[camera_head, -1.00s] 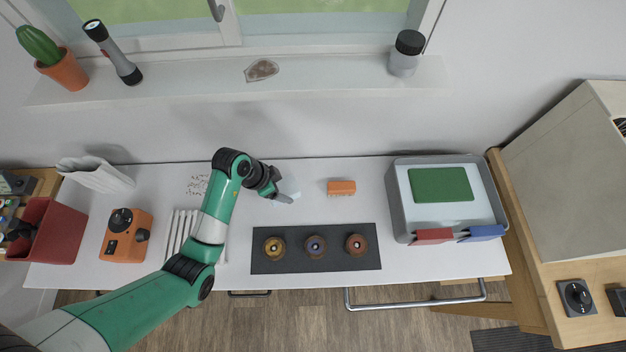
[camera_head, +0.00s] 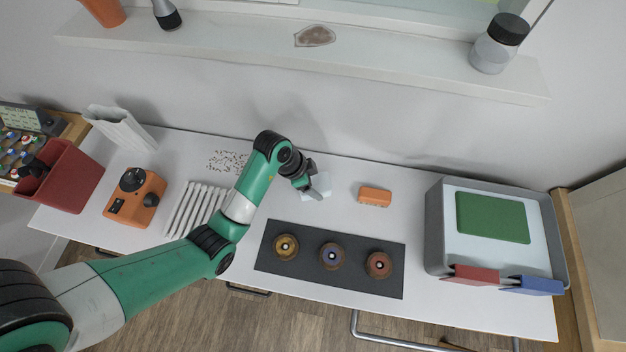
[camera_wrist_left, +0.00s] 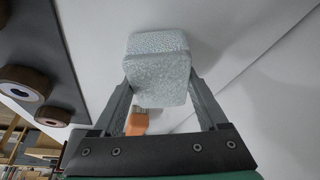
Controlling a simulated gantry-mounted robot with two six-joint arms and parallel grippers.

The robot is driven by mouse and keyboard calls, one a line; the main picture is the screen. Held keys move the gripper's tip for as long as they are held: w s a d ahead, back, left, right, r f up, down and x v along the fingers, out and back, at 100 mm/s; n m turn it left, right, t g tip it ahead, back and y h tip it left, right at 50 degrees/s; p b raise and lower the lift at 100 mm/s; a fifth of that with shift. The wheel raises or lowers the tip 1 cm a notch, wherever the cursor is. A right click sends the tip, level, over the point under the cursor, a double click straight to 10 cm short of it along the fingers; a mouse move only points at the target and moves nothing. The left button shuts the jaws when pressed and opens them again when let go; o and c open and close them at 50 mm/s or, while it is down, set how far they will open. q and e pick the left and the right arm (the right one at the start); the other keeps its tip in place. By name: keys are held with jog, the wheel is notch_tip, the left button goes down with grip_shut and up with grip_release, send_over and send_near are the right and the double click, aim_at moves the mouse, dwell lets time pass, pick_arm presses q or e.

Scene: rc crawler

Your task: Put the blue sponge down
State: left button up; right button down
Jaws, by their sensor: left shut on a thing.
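The blue sponge (camera_wrist_left: 158,70) is a pale blue-grey speckled block with rounded corners. In the left wrist view it sits between the two fingers of my left gripper (camera_wrist_left: 160,95), which is shut on it. In the head view my left gripper (camera_head: 315,192) is over the white table, between the dark mat and the wall, left of the orange brush. Only a pale patch of the sponge (camera_head: 325,181) shows there beside the fingers. I cannot tell whether the sponge touches the table. My right gripper is not in view.
The dark mat (camera_head: 290,276) bears three round wheels. An orange brush (camera_head: 375,196) lies right of the gripper. A grey tray (camera_head: 434,232) with a green pad stands at the right. White table (camera_head: 345,215) is bare between gripper, brush and mat.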

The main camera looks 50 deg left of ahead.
pick_arm(q)
jog(key=shift+f, duration=0.1)
jog(key=o, duration=1.2)
jog(key=shift+r, duration=0.2)
jog(key=shift+s+a+r, duration=0.1)
jog(key=shift+r, duration=0.3)
jog(key=p+v, duration=0.2)
jog(key=v, duration=0.6)
jog(key=shift+r, duration=0.15)
jog(key=p+v, duration=0.2)
jog(key=p, duration=0.1)
jog(key=shift+s+a+r, duration=0.1)
jog(key=shift+s+r, duration=0.2)
